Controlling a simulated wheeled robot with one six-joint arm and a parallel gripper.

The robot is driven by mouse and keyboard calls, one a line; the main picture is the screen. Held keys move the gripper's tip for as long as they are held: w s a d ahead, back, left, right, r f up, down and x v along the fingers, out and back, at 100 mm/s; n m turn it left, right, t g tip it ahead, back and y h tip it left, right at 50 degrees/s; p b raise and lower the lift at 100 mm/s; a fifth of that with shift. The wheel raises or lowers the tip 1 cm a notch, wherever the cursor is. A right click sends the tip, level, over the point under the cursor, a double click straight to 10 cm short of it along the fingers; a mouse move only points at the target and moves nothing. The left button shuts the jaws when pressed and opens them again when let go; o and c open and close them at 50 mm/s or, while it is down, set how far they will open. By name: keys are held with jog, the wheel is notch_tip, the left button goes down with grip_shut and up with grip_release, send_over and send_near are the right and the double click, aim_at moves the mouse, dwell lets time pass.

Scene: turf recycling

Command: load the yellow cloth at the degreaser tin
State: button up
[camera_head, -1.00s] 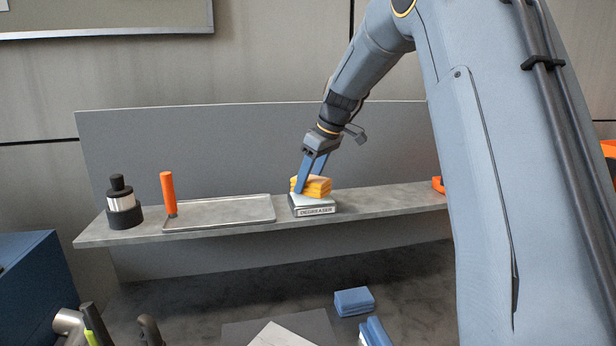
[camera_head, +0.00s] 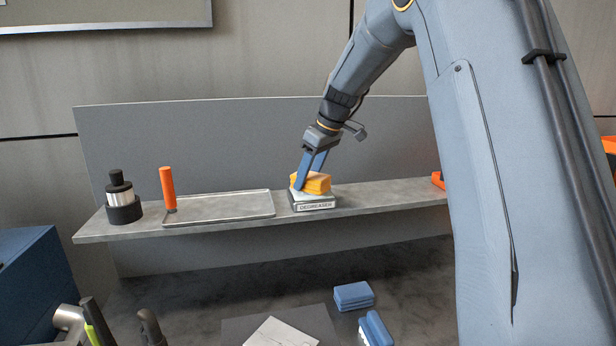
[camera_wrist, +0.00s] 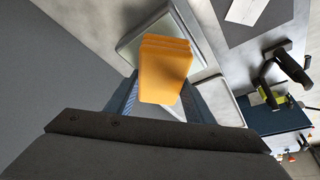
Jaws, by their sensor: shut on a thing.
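The yellow cloth (camera_head: 314,182) is a folded, layered orange-yellow block. It sits on or just over the top of the degreaser tin (camera_head: 314,206), a low pale tin with a "DEGREASER" label on the shelf. My gripper (camera_head: 304,184) comes down from above and is shut on the yellow cloth. In the wrist view the cloth (camera_wrist: 164,68) lies between the two blue fingers, with the tin's pale top (camera_wrist: 133,42) behind it. I cannot tell whether the cloth touches the tin.
Left of the tin on the shelf (camera_head: 355,199) are a metal tray (camera_head: 225,208), an orange-handled tool (camera_head: 168,188) and a black-and-silver bottle (camera_head: 122,200). Folded blue cloths (camera_head: 353,296) lie on the counter below. An orange item (camera_head: 438,181) is at the shelf's right.

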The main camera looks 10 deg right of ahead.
jog(key=shift+f, duration=0.45)
dwell(1.2)
jog(key=shift+r+p, duration=1.9)
jog(key=shift+r, duration=1.7)
